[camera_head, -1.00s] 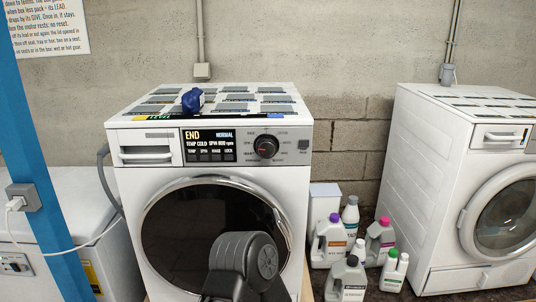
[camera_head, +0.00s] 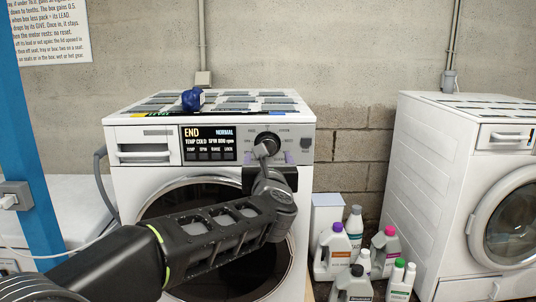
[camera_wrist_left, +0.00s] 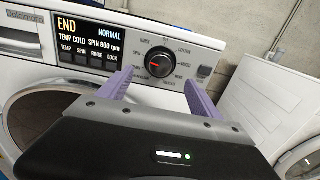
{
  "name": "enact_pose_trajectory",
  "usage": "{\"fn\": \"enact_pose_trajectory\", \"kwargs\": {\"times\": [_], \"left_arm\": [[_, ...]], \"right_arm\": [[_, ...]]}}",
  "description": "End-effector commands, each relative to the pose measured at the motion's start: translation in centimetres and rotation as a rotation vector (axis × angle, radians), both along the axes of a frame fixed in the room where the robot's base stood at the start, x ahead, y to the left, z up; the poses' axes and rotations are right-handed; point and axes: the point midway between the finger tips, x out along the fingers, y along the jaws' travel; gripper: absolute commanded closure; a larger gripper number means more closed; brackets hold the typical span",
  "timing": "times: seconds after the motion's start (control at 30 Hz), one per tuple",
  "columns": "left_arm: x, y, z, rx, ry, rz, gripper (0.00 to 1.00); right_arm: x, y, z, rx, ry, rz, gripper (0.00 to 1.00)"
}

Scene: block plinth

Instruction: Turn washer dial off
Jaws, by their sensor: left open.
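The washer (camera_head: 130,185) is white with a dark round door. Its dark dial (camera_head: 267,136) sits on the grey control panel, right of the display (camera_head: 209,144), which reads END and NORMAL. In the left wrist view the dial (camera_wrist_left: 160,62) shows a red mark on its face, and labels ring it, mostly too small to read. My left gripper (camera_head: 268,157) is open in front of the panel, just below the dial. Its purple fingers (camera_wrist_left: 158,88) stand to either side, with nothing between them. My right gripper is not in view.
A blue object (camera_head: 192,99) lies on the washer's top. Several detergent bottles (camera_head: 334,250) stand on the floor to the right. A second white machine (camera_head: 440,190) stands further right, and a blue post (camera_head: 28,150) at the left.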

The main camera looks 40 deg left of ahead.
Motion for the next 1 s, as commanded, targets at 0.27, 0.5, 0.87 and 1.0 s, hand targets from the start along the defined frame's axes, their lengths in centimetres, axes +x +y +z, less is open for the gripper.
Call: {"fn": "enact_pose_trajectory", "kwargs": {"times": [0.27,0.5,0.87,1.0], "left_arm": [[0.2,0.1,-0.1,0.002,0.005,-0.002,0.26],[2.1,1.5,-0.1,0.003,0.009,-0.002,0.26],[6.0,4.4,-0.1,0.004,0.008,-0.004,0.26],[6.4,4.7,-0.2,0.004,0.008,-0.003,0.26]], "right_arm": [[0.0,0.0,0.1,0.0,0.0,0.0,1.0],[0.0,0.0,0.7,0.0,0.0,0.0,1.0],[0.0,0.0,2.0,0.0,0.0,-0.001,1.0],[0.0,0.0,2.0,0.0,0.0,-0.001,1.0]]}}
